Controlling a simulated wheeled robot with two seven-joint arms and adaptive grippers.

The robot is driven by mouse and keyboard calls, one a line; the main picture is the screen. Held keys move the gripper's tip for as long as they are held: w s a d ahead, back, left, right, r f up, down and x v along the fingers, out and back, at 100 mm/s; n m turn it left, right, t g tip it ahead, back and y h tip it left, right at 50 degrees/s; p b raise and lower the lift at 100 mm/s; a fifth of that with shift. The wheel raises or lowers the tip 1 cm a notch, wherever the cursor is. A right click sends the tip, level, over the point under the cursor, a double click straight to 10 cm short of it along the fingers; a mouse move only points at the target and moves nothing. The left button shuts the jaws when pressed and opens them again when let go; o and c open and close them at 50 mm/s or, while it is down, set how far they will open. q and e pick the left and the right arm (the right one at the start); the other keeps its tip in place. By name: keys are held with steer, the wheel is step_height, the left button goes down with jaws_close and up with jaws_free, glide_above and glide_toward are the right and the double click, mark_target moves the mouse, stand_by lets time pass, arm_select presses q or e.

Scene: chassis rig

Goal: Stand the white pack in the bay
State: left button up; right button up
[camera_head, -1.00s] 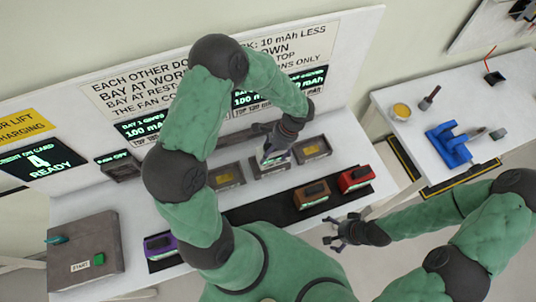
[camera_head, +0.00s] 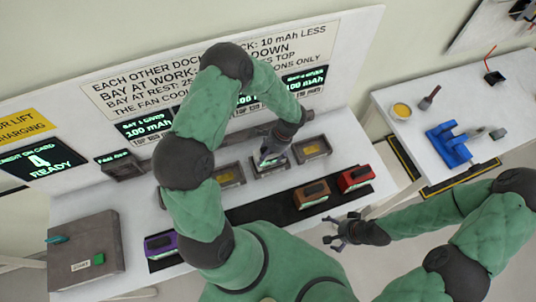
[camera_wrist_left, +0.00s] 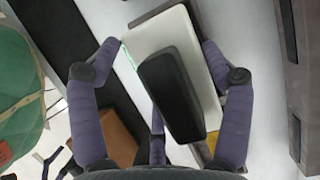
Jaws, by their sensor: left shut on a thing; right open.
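The white pack (camera_wrist_left: 197,45), with a black handle (camera_wrist_left: 170,95) on top, lies between the fingers of my left gripper (camera_wrist_left: 163,47) in the left wrist view. In the head view, my left gripper (camera_head: 273,156) is shut on it, at the middle of three grey bays (camera_head: 284,167). The gripper hides most of the pack there, and I cannot tell whether it is seated or just above the bay. The left bay (camera_head: 228,175) and right bay (camera_head: 312,148) show bare yellowish floors. My right gripper (camera_head: 340,233) is open and empty, off the bench's front right.
A purple pack (camera_head: 161,244), an orange-brown pack (camera_head: 311,196) and a red pack (camera_head: 355,179) stand on the dark front strip. A grey box with a green button (camera_head: 98,259) is at left. The sign wall (camera_head: 350,45) rises behind the bays. A side table (camera_head: 400,128) stands right.

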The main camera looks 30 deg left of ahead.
arm_select(q)
steer(key=o, duration=1.6)
steer(key=shift+f, duration=0.1)
steer(key=v, duration=1.2)
steer(key=shift+d, duration=0.1)
